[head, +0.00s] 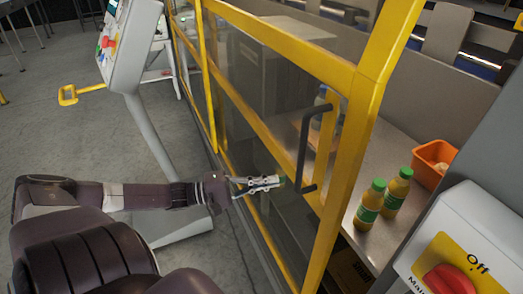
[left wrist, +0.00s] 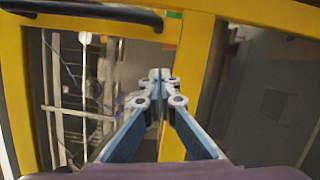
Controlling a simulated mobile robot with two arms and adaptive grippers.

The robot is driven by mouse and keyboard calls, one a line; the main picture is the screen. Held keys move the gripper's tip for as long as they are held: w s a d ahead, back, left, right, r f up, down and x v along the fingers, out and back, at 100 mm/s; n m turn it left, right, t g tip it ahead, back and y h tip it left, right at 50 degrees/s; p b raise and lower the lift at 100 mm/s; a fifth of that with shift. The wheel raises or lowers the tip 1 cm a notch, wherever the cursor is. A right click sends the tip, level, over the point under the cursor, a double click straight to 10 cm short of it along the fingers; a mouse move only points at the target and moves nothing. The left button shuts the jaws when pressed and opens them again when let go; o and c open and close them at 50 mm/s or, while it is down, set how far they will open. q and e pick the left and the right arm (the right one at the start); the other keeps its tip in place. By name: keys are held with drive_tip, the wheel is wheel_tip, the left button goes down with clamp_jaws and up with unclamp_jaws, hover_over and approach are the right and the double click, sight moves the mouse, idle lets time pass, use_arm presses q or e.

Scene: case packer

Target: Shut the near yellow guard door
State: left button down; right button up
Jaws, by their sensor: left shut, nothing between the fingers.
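The near yellow guard door (head: 347,165) has a yellow frame with clear panels and stands open in the head view. A gap shows between its right edge and the grey cabinet. Its black handle (head: 304,150) is upright on the panel near that edge. My left gripper (head: 278,182) is shut and empty, close to the door panel just left of the handle's lower end. In the left wrist view, the shut fingertips (left wrist: 160,76) point at the yellow frame (left wrist: 185,60), with the black handle (left wrist: 90,12) at upper left. I cannot tell whether they touch the door. My right gripper is not in view.
Two green-capped orange bottles (head: 369,205) and an orange bin (head: 434,158) stand on the surface inside the machine. A white switch box with a red knob (head: 448,280) is at lower right. A control panel on a post (head: 150,130) stands left. Open floor lies left.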

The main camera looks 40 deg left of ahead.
sight(313, 183)
use_arm(q)
drive_tip(key=x, duration=0.5)
drive_tip(key=shift+w, duration=0.2)
drive_tip(key=d, duration=0.1)
drive_tip(key=d+p, duration=0.1)
drive_tip(key=s+d+p, duration=0.1)
drive_tip(key=shift+r, duration=0.4)
drive_tip(key=shift+s+d+p, duration=0.3)
drive_tip(key=shift+d+p, duration=0.05)
drive_tip(key=shift+d, duration=0.1)
drive_tip(key=shift+f, duration=0.1)
drive_tip(key=shift+w, duration=0.1)
